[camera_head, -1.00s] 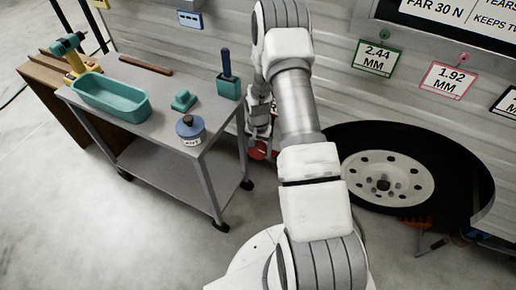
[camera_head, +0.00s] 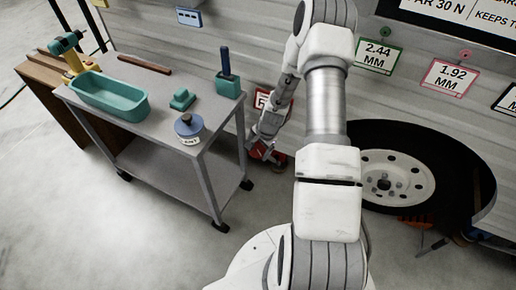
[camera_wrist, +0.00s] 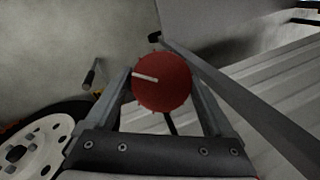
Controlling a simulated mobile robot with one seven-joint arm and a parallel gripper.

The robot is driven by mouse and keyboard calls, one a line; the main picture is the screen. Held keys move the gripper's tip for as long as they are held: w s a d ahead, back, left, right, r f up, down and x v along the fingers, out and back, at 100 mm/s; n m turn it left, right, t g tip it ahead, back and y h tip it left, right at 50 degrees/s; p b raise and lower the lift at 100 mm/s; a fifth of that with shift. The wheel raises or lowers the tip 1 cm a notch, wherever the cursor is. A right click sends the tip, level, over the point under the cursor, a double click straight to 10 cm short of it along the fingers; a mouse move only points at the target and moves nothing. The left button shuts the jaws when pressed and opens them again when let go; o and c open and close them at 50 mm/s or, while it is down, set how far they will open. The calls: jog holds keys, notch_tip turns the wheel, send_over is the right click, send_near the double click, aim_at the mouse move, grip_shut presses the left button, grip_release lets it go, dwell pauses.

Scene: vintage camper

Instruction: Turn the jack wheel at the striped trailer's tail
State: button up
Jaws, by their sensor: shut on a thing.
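The jack wheel (camera_wrist: 168,88) is a round red disc with a white line on its face, which points to the left in the wrist view. My gripper (camera_wrist: 162,76) has one finger on each side of the wheel and is shut on it. In the head view, my gripper (camera_head: 262,147) is low by the trailer wall, just right of the cart. There the red wheel shows only in part beside the fingers. The trailer wall (camera_head: 250,58) is pale ribbed metal.
A grey metal cart (camera_head: 165,175) stands close left of my gripper, with a teal tray (camera_head: 108,97), a blue-lidded pot (camera_head: 189,129) and other items. A trailer tyre (camera_head: 445,150) with a white rim is to the right. A dark bar passes close by the wheel in the wrist view.

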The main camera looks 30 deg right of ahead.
jog(key=shift+w, duration=0.1)
jog(key=o, duration=1.1)
jog(key=p+v, duration=0.5)
jog(key=v, duration=1.2)
jog(key=shift+r, duration=0.25)
